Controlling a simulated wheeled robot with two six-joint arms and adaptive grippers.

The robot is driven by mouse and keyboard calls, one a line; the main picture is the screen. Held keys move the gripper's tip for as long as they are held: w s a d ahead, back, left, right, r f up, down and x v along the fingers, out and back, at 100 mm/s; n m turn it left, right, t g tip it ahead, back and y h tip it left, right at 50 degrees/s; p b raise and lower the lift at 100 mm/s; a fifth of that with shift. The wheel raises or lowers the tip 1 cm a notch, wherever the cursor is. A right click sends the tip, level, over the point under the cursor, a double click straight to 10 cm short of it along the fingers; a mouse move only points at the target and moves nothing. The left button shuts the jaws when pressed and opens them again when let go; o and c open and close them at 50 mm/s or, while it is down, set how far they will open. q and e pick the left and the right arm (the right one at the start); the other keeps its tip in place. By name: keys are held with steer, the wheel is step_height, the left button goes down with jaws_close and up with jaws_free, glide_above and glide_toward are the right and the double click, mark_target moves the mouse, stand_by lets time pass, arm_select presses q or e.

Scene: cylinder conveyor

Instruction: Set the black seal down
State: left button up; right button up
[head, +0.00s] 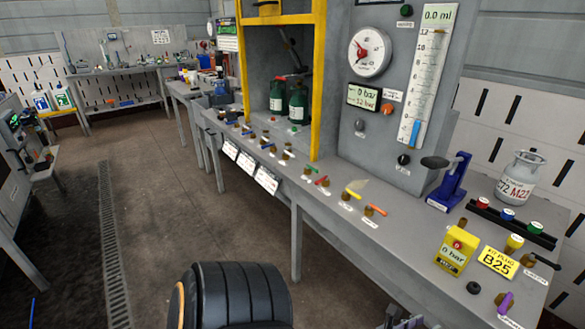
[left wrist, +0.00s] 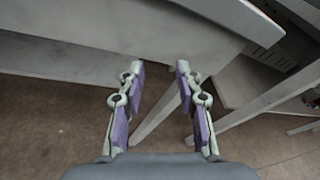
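A small black disc, which looks like the black seal (head: 473,287), lies flat on the bench near its front right, in front of the yellow gauge box. No gripper touches it in the head view. My left gripper (left wrist: 158,98) shows in the left wrist view. Its two purple-padded fingers are apart with nothing between them, near the bench's front edge. A small grey mechanical part shows at the bottom edge of the head view, too cut off to tell what it is. My right gripper cannot be made out.
The grey bench (head: 330,200) carries a row of coloured valve handles. On its right stand a yellow gauge box (head: 455,252), a yellow B25 sign (head: 497,262), a blue press (head: 450,182), a grey canister (head: 521,178) and a purple-handled valve (head: 504,303). Bare bench surrounds the disc.

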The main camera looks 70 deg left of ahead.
arm_select(q)
steer(key=s+a+f+n+g, duration=0.1)
steer(key=s+f+n+g, duration=0.3)
steer(key=s+f+n, duration=0.7)
steer(key=s+a+f+n+g, duration=0.2)
steer(key=s+f+n+g, duration=0.15)
steer(key=f, duration=1.35)
steer(key=s+f+n+g, duration=0.2)
steer(key=s+f+n, duration=0.2)
steer(key=s, duration=0.3)
steer(key=s+a+f+n+g, duration=0.1)
steer(key=s+f+n+g, duration=0.1)
steer(key=s+f+n, duration=0.3)
steer(key=s+a+f+n+g, duration=0.1)
steer(key=s+f+n, duration=0.3)
steer(key=s, duration=0.7)
steer(key=shift+s+f+n+g, duration=0.15)
steer(key=shift+n+g, duration=0.7)
steer(key=shift+n, duration=0.4)
steer(key=shift+o, duration=0.5)
steer(key=shift+s, duration=0.2)
steer(key=o, duration=0.3)
steer(key=shift+w+d, duration=0.1)
steer(key=shift+d, duration=0.05)
